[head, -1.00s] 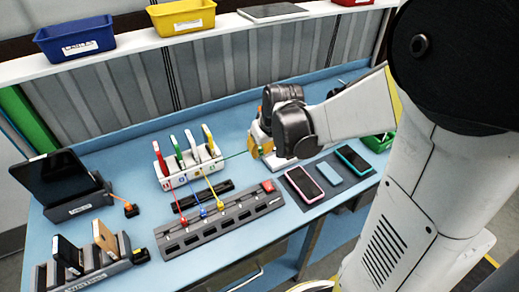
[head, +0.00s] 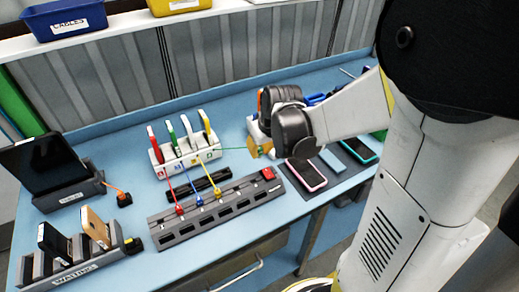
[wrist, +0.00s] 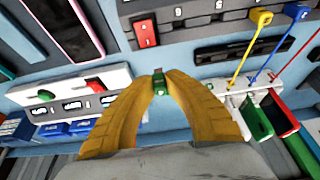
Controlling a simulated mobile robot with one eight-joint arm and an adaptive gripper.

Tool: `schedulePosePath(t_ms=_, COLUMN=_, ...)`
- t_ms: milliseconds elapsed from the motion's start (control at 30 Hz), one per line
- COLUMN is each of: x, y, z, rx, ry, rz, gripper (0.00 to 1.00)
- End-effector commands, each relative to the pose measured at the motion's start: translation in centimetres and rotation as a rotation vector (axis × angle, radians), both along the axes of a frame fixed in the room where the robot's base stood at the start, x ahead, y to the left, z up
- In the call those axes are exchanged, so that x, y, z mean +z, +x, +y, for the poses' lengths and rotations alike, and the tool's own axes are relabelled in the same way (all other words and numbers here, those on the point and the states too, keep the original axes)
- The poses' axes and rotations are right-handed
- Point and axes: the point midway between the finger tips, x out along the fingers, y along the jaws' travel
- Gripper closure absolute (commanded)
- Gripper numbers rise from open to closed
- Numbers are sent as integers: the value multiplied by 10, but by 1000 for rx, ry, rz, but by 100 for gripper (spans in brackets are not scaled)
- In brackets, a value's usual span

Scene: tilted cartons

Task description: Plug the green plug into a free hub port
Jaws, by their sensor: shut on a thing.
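My gripper (wrist: 158,78) is shut on the green plug (wrist: 159,86), whose metal tip points away from the fingers in the wrist view. In the head view my gripper (head: 262,150) is above the table, right of the white stand, and its wrist hides most of the plug. A green cable (head: 235,148) runs to it from the stand. The long grey hub (head: 165,233) lies in front of the stand. Red (head: 180,209), blue (head: 200,201) and yellow (head: 218,194) plugs sit along its back. The plug is apart from the hub.
The white stand (head: 160,172) holds several coloured upright items. A black bar (head: 205,181) lies between stand and hub. A pink-cased phone (head: 306,175) lies right of the hub. A tablet dock (head: 68,195) and a phone rack (head: 75,272) stand at left.

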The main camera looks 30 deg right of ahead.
Motion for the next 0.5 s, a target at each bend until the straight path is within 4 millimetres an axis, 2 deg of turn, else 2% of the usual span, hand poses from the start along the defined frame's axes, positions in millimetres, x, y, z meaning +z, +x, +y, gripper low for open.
schedulePosePath(t_ms=333, x=-1, y=0, z=1, rx=0, ry=0, rz=0, gripper=100)
schedulePosePath(t_ms=500, x=-1, y=-3, z=10, rx=3, ry=-1, rz=0, gripper=100)
